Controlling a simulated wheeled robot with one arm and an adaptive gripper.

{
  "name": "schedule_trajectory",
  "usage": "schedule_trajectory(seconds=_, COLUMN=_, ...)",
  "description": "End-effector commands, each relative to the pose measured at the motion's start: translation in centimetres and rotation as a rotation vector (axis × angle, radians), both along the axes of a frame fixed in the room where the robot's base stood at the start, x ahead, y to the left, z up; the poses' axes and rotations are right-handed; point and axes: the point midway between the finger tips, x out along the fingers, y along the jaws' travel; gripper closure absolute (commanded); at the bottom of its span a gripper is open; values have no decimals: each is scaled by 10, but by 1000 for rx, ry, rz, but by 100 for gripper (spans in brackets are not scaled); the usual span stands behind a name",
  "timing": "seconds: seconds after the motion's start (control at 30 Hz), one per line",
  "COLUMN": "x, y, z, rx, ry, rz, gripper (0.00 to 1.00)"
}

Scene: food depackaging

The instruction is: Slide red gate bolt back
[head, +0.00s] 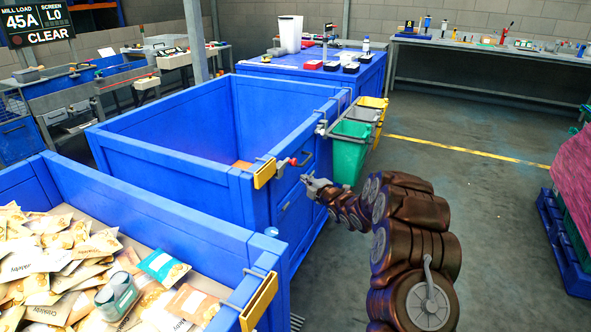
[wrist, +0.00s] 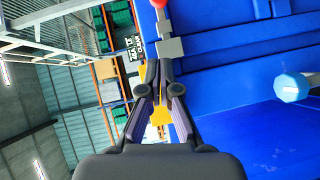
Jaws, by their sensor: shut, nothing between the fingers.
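The red knob of the gate bolt (head: 292,161) sits on the upper right front of the middle blue bin (head: 185,172), beside a yellow plate. In the wrist view the red knob (wrist: 158,3) is cut off at the top edge, with a grey rod and grey block (wrist: 170,48) below it. My gripper (head: 308,180) is just right of and slightly below the knob in the head view. In the wrist view its fingers (wrist: 159,68) come together at the tips, with nothing held. The tips appear close to the grey block; contact cannot be told.
A yellow plate (head: 265,173) and grey handle are on the bin's front. Green and yellow small bins (head: 350,150) hang on its right side. A nearer blue bin (head: 215,270) holds snack packets. A light blue knob (wrist: 290,87) shows at right. The floor (head: 480,200) to the right is clear.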

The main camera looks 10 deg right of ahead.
Motion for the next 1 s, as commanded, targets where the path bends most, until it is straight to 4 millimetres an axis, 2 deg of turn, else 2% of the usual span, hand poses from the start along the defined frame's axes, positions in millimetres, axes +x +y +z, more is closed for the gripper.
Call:
schedule_trajectory(seconds=0.13, x=2, y=0, z=-6, rx=-18, ry=-33, rz=18, gripper=100)
schedule_trajectory(seconds=0.63, x=6, y=2, z=-7, rx=-20, ry=-37, rz=22, gripper=100)
schedule_trajectory(seconds=1.0, x=38, y=14, z=-11, rx=-21, ry=-36, rz=23, gripper=100)
